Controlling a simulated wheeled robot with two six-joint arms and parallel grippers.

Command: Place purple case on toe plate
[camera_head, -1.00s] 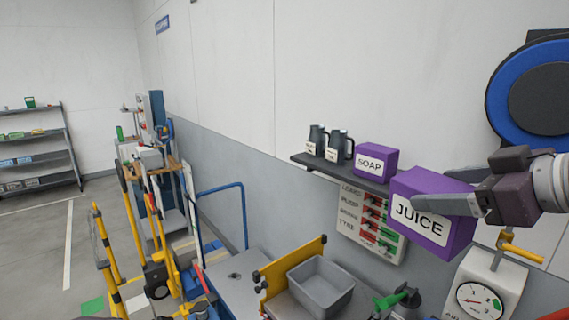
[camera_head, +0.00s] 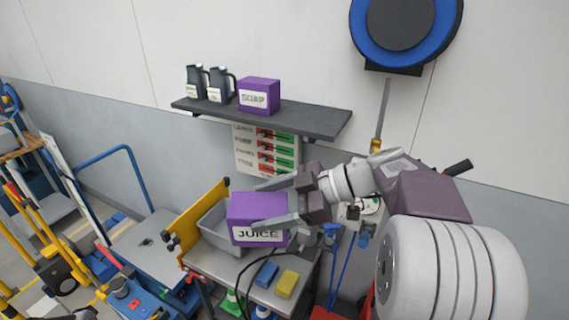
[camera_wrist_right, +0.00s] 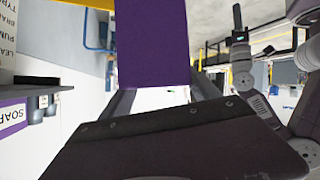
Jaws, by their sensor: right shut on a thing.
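A purple case labelled JUICE (camera_head: 250,210) is held in the air, roughly upright, above a grey bench. My right gripper (camera_head: 272,205) is shut on it, with one finger on either side. In the right wrist view the purple case (camera_wrist_right: 153,45) fills the top centre between the fingers. A second purple case, labelled SOAP (camera_head: 258,96), stands on the dark wall shelf. Yellow hand truck frames (camera_head: 42,236) stand at the lower left. I cannot pick out a toe plate with certainty. My left gripper is not clearly visible.
Blue (camera_head: 265,274) and yellow (camera_head: 287,284) blocks lie in front. Two dark jugs (camera_head: 219,85) share the shelf (camera_head: 310,118). A grey-topped cart (camera_head: 150,240) stands left, its top mostly clear.

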